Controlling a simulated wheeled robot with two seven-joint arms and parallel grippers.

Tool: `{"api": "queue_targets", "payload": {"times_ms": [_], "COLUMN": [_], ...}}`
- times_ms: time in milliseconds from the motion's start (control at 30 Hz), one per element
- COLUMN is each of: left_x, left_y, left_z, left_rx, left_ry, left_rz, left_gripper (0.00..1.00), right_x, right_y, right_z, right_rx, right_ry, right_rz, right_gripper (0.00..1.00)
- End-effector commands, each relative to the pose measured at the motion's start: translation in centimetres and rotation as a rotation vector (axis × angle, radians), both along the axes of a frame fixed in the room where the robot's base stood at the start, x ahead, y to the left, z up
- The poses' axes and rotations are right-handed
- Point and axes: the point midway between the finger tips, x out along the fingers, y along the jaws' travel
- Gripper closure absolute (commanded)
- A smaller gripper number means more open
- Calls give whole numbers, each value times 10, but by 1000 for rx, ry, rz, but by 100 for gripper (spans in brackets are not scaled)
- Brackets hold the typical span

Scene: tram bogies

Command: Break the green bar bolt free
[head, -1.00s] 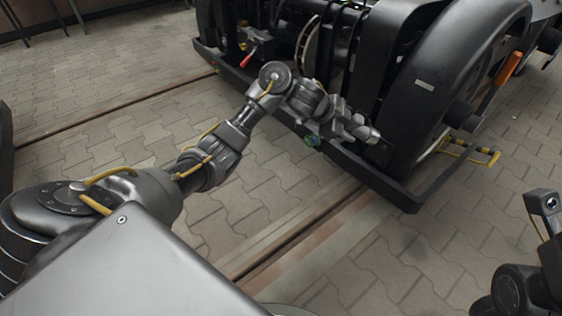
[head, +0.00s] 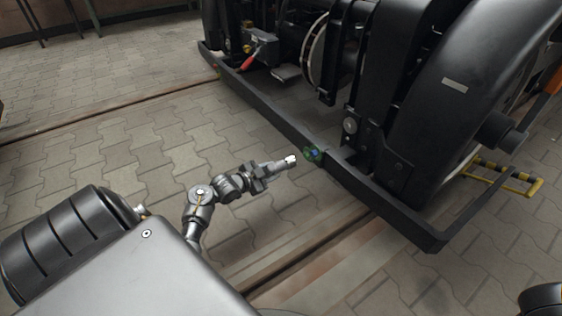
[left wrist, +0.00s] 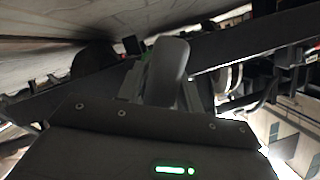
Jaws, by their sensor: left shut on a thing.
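The green bar bolt (head: 313,154) is a small green disc with a blue part, on the near side of the bogie's low black bar (head: 285,129). My left gripper (head: 262,177) is shut on a slim grey tool with a bright silver end (head: 290,160). That end points at the bolt and shows just left of it, with a small gap in the head view. The left wrist view shows a rounded grey piece (left wrist: 167,68), likely the held tool, in front of the dark bar (left wrist: 235,50). The bolt is mostly hidden there. My right gripper is not in view.
The black bogie (head: 440,100) with its large wheel cover fills the upper right. A red-handled part (head: 250,62) sits on it at the back. A yellow-and-black striped step (head: 508,177) sticks out at the right. Paving (head: 120,160) before the bar is clear, crossed by rails.

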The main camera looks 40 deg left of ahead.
Motion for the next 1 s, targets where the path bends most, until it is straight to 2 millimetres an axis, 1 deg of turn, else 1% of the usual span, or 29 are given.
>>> {"api": "queue_targets", "payload": {"times_ms": [33,67,367,567,700,767,1000], "left_x": [2,2,8,7,4,9,25], "left_y": [-1,-2,-8,-7,-3,-4,-9], "left_z": [-6,-7,-5,-6,-10,-11,-11], "left_rx": [-1,-2,-4,-2,2,1,1], "left_ry": [-7,-9,-14,-8,5,1,1], "left_rz": [-1,-3,-15,-11,3,2,3], "left_gripper": [100,100,100,100,100,100,100], "right_x": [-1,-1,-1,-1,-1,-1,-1], "right_y": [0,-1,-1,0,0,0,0], "right_z": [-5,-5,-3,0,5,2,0], "right_rx": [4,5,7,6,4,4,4], "right_ry": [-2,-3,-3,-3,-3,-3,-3], "right_rz": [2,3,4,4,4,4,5], "right_gripper": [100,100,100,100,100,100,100]}}
